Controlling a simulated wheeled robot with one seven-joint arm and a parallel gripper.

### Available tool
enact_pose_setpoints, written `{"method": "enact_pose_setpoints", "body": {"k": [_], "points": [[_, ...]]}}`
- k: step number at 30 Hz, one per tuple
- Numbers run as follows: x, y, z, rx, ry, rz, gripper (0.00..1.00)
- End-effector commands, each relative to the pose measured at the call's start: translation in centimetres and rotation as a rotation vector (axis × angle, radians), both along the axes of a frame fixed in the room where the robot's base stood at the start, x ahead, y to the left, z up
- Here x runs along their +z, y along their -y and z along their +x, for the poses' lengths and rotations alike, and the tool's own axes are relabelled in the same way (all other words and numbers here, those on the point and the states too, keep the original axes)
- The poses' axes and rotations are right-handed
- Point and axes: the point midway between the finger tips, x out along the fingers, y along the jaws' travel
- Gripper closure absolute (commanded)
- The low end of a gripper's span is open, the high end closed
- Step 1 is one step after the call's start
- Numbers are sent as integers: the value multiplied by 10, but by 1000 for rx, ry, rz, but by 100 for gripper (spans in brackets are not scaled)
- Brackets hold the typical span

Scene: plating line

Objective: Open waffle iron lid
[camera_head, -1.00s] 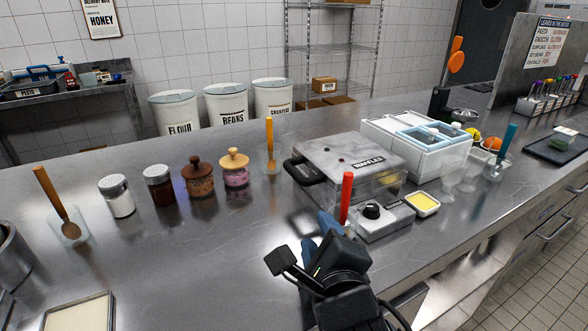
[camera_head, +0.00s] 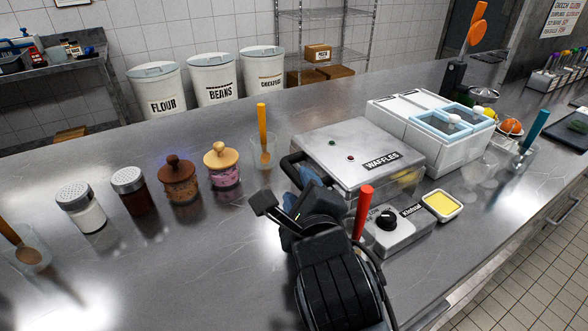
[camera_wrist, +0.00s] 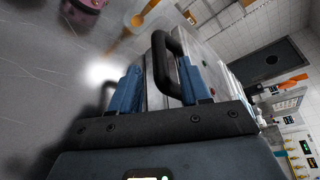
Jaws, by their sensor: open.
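The waffle iron (camera_head: 352,150) is a grey metal box with a "WAFFLES" label, and its lid is closed flat. Its black loop handle (camera_head: 290,166) sticks out at the left side. My gripper (camera_head: 308,180) is open just in front of the handle, with blue fingers. In the wrist view the handle (camera_wrist: 176,66) shows ahead of my gripper (camera_wrist: 162,78), close to the right finger. I cannot tell whether it touches the finger. My wrist hides part of the iron's front edge.
A red-handled tool (camera_head: 363,208) stands upright near the iron's front, by the control box (camera_head: 400,236). A yellow-filled dish (camera_head: 442,205) lies to the right. A cup with an orange-handled utensil (camera_head: 263,150) and jars (camera_head: 222,172) stand left.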

Motion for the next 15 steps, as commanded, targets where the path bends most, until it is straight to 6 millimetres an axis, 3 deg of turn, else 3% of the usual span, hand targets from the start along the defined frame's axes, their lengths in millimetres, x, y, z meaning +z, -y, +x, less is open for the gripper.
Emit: {"method": "enact_pose_setpoints", "body": {"k": [7, 15], "points": [[-7, -9, 37, -1, -3, 2, 54], [-11, -14, 53, 1, -1, 1, 54]]}}
